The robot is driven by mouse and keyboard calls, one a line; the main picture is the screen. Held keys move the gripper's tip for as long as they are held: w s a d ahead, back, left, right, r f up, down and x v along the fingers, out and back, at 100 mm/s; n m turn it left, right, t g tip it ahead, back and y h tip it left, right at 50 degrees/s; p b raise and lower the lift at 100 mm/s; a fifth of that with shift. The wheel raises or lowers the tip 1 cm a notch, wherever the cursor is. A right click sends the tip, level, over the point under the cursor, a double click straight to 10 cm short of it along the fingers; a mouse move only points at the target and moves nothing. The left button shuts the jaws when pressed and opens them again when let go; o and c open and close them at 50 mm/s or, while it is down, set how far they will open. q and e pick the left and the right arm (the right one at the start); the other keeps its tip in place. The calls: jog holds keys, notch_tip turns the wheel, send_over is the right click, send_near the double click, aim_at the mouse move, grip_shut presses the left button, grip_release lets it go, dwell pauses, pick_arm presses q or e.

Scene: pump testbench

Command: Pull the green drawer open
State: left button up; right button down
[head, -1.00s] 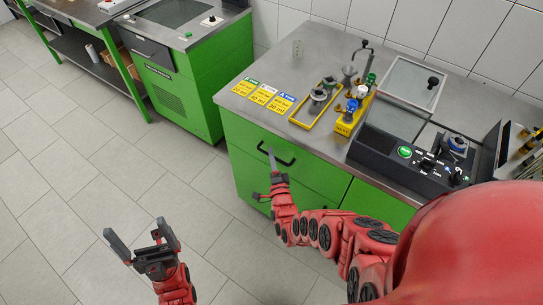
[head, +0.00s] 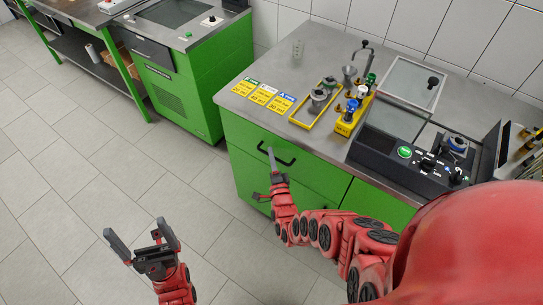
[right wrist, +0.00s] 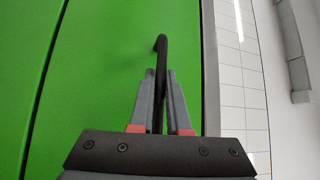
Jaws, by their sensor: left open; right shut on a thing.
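The green drawer (head: 240,134) is the upper front of the green cabinet under the steel worktop. It looks flush with the cabinet. It carries a black bar handle (head: 286,162). My right gripper (head: 271,160) is at this handle, shut on it. In the right wrist view the handle (right wrist: 162,45) runs between the two grey fingers (right wrist: 160,90), and its curved end shows beyond their tips. The drawer front (right wrist: 110,80) fills the space beside them. My left gripper (head: 142,240) is open and empty above the floor, well to the left of the cabinet.
A lower drawer has its own black handle (head: 258,197). The steel worktop (head: 320,50) carries colored label cards (head: 262,95), a yellow tray (head: 310,119), pump parts and a black control panel (head: 405,160). Another green cabinet (head: 190,95) stands at the left. The floor (head: 110,170) between is clear.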

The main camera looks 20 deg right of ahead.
jog(key=s+a, duration=1)
jog(key=a, duration=0.2)
jog(key=s+a, duration=0.9)
jog(key=a, duration=0.4)
jog(key=shift+s+a, duration=0.15)
jog(key=shift+s, duration=0.25)
dwell(0.4)
jog(key=c, duration=0.9)
grip_release()
